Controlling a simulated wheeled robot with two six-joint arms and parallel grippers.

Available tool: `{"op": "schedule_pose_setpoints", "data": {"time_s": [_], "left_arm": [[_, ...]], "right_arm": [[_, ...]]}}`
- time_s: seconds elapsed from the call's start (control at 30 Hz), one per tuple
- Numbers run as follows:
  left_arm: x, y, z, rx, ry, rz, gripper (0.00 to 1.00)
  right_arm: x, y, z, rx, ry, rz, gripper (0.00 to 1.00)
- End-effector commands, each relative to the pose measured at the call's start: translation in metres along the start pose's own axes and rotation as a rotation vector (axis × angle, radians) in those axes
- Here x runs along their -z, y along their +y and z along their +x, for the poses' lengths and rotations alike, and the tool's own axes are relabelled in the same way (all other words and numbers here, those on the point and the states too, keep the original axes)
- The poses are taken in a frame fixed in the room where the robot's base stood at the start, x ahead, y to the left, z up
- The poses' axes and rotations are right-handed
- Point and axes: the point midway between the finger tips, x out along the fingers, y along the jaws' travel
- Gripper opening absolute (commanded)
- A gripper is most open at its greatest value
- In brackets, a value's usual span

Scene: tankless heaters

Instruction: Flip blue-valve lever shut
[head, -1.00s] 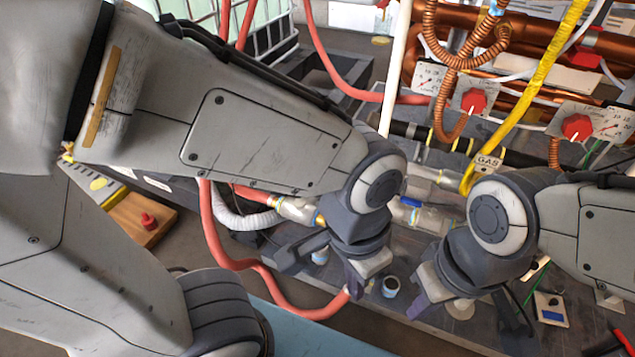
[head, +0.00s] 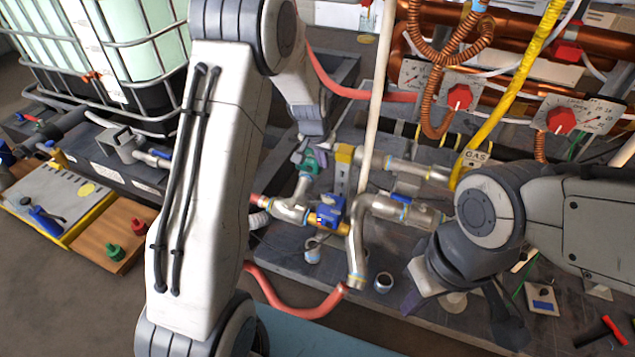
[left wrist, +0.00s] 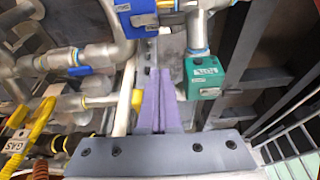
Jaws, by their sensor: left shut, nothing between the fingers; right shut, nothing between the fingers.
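The blue valve (head: 328,212) sits on the metal pipework in the middle of the head view. It shows as a labelled blue block (left wrist: 138,18) at the top of the left wrist view. Whether its lever is open or shut is not clear. My left gripper (left wrist: 159,72) has its purple fingers together and empty, pointing toward the pipework, apart from the blue block and beside a green valve (left wrist: 207,78). In the head view, it is largely hidden behind my arm and the green valve (head: 314,160). My right gripper (head: 412,302) is shut and empty over the grey bench.
Another blue lever (head: 402,198) is on the pipe to the right. A yellow block (head: 344,153) and a pale upright pipe (head: 377,90) stand close behind the blue valve. A red hose (head: 300,306) curves in front.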

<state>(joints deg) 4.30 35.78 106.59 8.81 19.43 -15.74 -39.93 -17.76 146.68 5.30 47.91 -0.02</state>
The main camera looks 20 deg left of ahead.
Motion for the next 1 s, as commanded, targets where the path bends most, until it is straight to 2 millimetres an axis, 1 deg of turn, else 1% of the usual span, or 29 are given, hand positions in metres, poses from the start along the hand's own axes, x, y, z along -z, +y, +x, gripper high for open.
{"op": "schedule_pose_setpoints", "data": {"time_s": [0.03,0.13,0.47,0.63,0.77,0.87,1.0], "left_arm": [[0.002,-0.012,0.008,0.008,0.004,-0.015,0.00],[0.005,-0.022,0.014,0.017,0.013,-0.026,0.00],[0.005,-0.022,0.015,0.017,0.013,-0.026,0.00],[0.004,-0.021,0.024,0.016,0.011,-0.025,0.00],[0.003,-0.022,0.040,0.016,0.011,-0.025,0.00],[0.003,-0.022,0.058,0.016,0.009,-0.026,0.00],[0.003,-0.022,0.088,0.016,0.009,-0.026,0.00]], "right_arm": [[0.000,0.000,0.000,0.000,0.000,0.000,0.00],[0.000,0.000,0.000,0.000,0.000,0.000,0.00],[0.000,0.000,0.000,0.000,0.000,0.000,0.00],[0.000,0.000,0.005,0.000,0.000,0.000,0.00],[-0.001,0.001,0.012,0.000,0.000,0.000,0.00],[-0.001,0.002,0.021,0.000,0.000,0.000,0.00],[-0.002,0.003,0.034,0.000,0.000,0.000,0.00]]}}
